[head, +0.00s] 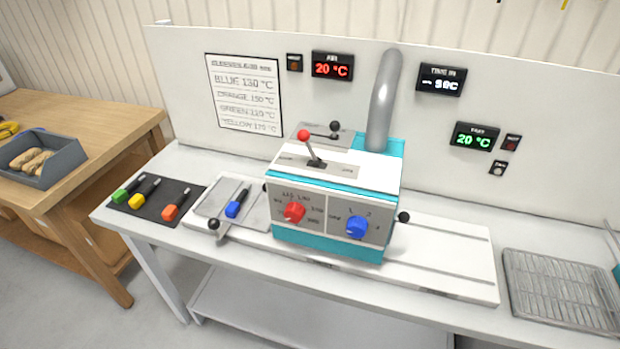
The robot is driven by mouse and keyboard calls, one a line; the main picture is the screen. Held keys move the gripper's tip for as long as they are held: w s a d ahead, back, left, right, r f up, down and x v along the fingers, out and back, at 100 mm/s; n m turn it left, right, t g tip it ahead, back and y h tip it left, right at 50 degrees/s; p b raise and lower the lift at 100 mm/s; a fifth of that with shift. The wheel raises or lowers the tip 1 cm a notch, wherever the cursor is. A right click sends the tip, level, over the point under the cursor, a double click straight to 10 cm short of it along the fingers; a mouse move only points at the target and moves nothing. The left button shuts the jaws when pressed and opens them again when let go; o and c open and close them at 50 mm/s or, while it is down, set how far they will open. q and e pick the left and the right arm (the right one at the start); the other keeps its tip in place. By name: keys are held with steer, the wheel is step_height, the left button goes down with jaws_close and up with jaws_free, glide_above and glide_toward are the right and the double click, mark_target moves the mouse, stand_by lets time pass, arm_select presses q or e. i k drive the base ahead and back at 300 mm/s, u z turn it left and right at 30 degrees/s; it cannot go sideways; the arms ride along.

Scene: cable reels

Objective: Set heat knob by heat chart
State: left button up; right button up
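The heat chart (243,92) hangs on the white back panel and reads blue 130 °C, orange 150 °C, green 110 or similar and yellow 175 or similar; the small print is blurred. A red knob (294,212) sits on the front left of the teal and white machine (332,252), with a printed scale around it that is too small to read surely. A blue knob (356,226) sits to its right. A red-tipped lever (310,148) stands on top. A blue-ended piece (234,205) lies on the metal plate left of the machine. Neither gripper is in view.
Green, yellow and orange pieces lie on a black mat (181,207) at the left. Displays show red 20 °C (332,67), "- sec" (441,81) and green 20 °C (474,137). A wire rack (562,288) lies at right. A wooden table (99,118) stands left.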

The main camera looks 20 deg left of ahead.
mark_target(293, 212)
steer(key=k, duration=1.3)
steer(key=z, duration=0.25)
steer(key=i, duration=0.7)
steer(key=z, duration=0.35)
